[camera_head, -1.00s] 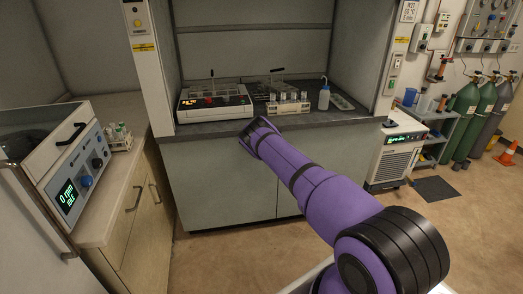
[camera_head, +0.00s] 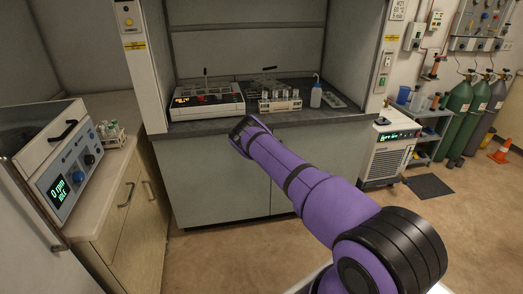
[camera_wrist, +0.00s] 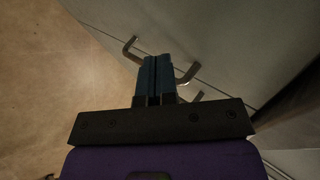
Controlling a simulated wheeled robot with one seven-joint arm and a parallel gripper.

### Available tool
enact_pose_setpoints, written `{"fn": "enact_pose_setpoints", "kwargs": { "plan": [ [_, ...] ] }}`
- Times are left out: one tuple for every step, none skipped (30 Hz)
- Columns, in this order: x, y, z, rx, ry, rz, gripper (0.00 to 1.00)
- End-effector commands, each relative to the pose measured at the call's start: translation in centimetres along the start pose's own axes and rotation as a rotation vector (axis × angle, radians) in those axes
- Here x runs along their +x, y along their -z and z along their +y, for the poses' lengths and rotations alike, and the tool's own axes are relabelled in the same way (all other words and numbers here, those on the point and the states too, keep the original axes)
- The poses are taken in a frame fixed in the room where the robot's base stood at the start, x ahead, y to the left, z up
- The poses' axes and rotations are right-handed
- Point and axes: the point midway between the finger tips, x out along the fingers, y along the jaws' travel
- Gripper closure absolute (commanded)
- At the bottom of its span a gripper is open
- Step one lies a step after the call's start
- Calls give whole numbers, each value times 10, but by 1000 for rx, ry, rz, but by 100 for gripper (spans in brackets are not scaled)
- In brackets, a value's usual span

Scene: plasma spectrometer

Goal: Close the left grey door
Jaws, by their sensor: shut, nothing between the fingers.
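The left grey door (camera_head: 212,180) is the flat panel under the fume hood worktop, left of a thin vertical seam. In the head view it looks nearly flush with the right grey door (camera_head: 325,155); whether it is slightly ajar I cannot tell. My purple arm reaches toward the doors and covers part of them. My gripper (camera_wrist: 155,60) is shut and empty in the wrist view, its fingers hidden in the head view. Metal handle parts (camera_wrist: 188,74) show on both sides of the fingers against a grey panel (camera_wrist: 225,35); contact is unclear.
A wooden cabinet (camera_head: 138,215) with a centrifuge (camera_head: 62,165) stands close on the left. Instruments sit on the worktop (camera_head: 200,127) above the doors. A white chiller unit (camera_head: 388,160) stands to the right. The floor in front is clear.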

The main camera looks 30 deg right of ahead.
Motion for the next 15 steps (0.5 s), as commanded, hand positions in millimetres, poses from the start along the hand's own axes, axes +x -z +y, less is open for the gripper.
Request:
{"fn": "enact_pose_setpoints", "kwargs": {
  "plan": [
    [-4, 3, -4, 7, 3, 1, 100],
    [-5, 4, -3, 7, 1, 2, 100],
    [-7, 5, -3, 9, 1, 2, 100],
    [-8, 6, -2, 9, 0, 2, 100],
    [-10, 7, -2, 9, -1, 3, 100],
    [-12, 7, -1, 9, -2, 2, 100],
    [-14, 7, -1, 8, -2, 3, 100],
    [-17, 6, -1, 8, -2, 2, 100],
    [-20, 6, 0, 6, -4, 1, 100],
    [-22, 6, 0, 5, -3, 0, 100],
    [-25, 5, 1, 4, -5, -1, 100],
    [-29, 8, 1, 6, -6, 2, 100],
    [-32, 9, 0, 7, -5, 3, 100],
    [-35, 10, 1, 6, -6, 3, 100],
    [-39, 10, 1, 7, -6, 3, 100]
  ]
}}
